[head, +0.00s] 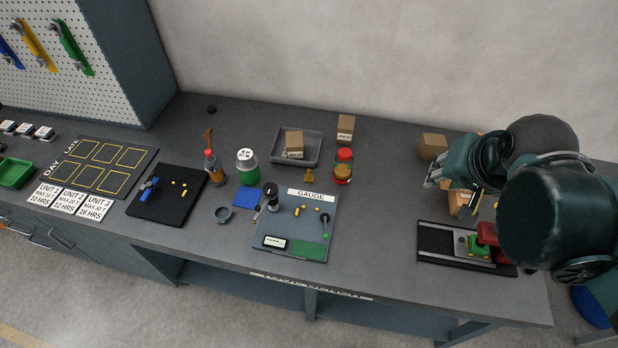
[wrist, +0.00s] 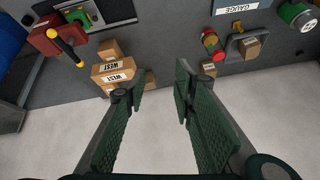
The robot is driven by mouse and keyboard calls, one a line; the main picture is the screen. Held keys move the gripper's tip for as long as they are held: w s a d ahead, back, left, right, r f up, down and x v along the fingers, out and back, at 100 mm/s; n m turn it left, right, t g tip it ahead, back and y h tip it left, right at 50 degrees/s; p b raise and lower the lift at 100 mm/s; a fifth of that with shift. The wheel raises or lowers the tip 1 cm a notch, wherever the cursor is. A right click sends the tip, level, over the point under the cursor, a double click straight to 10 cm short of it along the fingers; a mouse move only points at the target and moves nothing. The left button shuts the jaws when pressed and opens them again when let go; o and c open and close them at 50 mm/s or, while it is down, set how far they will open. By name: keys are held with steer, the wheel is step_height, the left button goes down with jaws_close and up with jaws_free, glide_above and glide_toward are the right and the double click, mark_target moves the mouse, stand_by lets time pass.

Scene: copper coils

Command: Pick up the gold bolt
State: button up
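Several small gold or yellow pieces are in the head view, and I cannot tell for sure which is the gold bolt. One gold piece (head: 309,175) stands on the bench between the grey tray and the gauge board; it also shows in the wrist view (wrist: 237,26). Small yellow pieces (head: 304,209) lie on the gauge board, and others (head: 175,183) lie on the black mat. My gripper (head: 434,178) is raised over the right part of the bench, well right of all these. In the wrist view my gripper (wrist: 158,86) is open with nothing between its fingers.
A red-lidded jar (head: 343,166), a grey tray (head: 312,150) holding a box and a green jar (head: 247,167) stand around the gold piece. Cardboard boxes (wrist: 112,70) and a red vise (wrist: 55,38) are near my gripper.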

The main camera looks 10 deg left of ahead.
steer(key=w+a+f+m+g+b, duration=0.1)
steer(key=w+a+f+m+g, duration=0.1)
steer(key=w+a+m, duration=0.4)
steer(key=m+g+b, duration=0.4)
steer(key=m, duration=0.6)
glide_above(309, 170)
steer(key=f, duration=2.5)
steer(key=shift+d+f, duration=0.1)
steer(key=shift+d, duration=0.15)
steer(key=shift+a+f+m, duration=0.2)
steer(key=shift+f+m, duration=0.05)
steer(key=shift+m, duration=0.05)
steer(key=shift+f, duration=1.3)
steer(key=shift+f, duration=0.15)
